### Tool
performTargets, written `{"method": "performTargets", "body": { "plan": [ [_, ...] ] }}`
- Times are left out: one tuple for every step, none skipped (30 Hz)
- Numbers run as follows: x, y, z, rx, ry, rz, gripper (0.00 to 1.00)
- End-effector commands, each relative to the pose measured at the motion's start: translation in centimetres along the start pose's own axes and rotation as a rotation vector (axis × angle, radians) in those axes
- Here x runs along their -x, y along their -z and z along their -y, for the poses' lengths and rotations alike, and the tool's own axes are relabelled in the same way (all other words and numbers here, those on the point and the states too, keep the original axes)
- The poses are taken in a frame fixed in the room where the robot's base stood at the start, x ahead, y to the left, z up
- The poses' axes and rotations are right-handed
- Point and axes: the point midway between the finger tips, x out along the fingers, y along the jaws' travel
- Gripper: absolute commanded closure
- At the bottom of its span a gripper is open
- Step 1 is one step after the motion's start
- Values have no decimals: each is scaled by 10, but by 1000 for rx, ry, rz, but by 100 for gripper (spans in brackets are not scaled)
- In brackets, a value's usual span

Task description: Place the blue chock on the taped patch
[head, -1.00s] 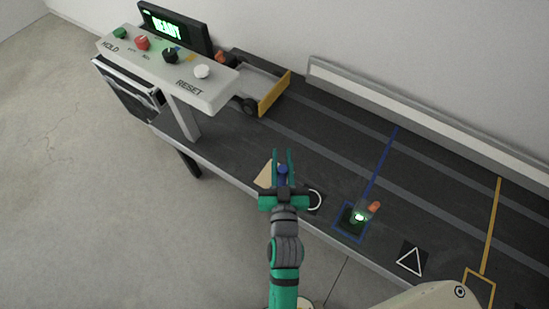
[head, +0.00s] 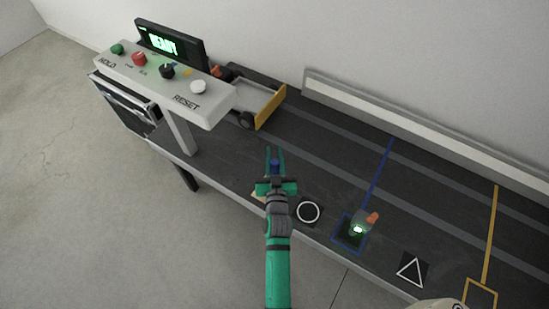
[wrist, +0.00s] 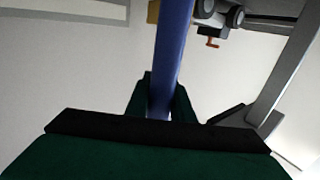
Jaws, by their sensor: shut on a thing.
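My gripper (head: 275,160) is shut on the blue chock (head: 275,166), which shows as a small blue piece between the green fingers. In the wrist view the chock (wrist: 172,50) is a long blue bar rising from between the fingers. The gripper is over the dark bench top, left of the white circle mark.
A control panel (head: 165,83) on a post stands at the left, with a READY screen (head: 163,44) behind. A wheeled cart (head: 252,99) with a yellow edge sits behind it. A white circle (head: 308,212) and triangle (head: 411,271) mark the front. The middle of the bench is clear.

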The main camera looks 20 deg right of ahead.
Motion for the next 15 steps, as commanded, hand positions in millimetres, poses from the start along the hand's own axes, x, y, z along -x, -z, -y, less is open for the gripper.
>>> {"method": "performTargets", "body": {
  "plan": [
    [0,-6,2,0,3,1,100],
    [0,-10,2,1,4,2,100],
    [0,-14,1,2,2,2,100],
    [0,-16,1,1,2,0,100],
    [0,-17,1,1,2,0,100],
    [1,-19,1,0,2,0,100],
    [1,-20,1,0,1,0,100],
    [1,-20,0,0,0,0,100],
    [1,-20,0,0,0,0,100],
    [1,-20,0,0,-1,0,100],
    [1,-20,0,0,-1,0,100],
    [1,-20,0,0,-1,0,100],
    [1,-20,0,1,-1,0,100],
    [1,-20,0,1,-1,0,100],
    [1,-20,0,1,0,0,100]
  ]
}}
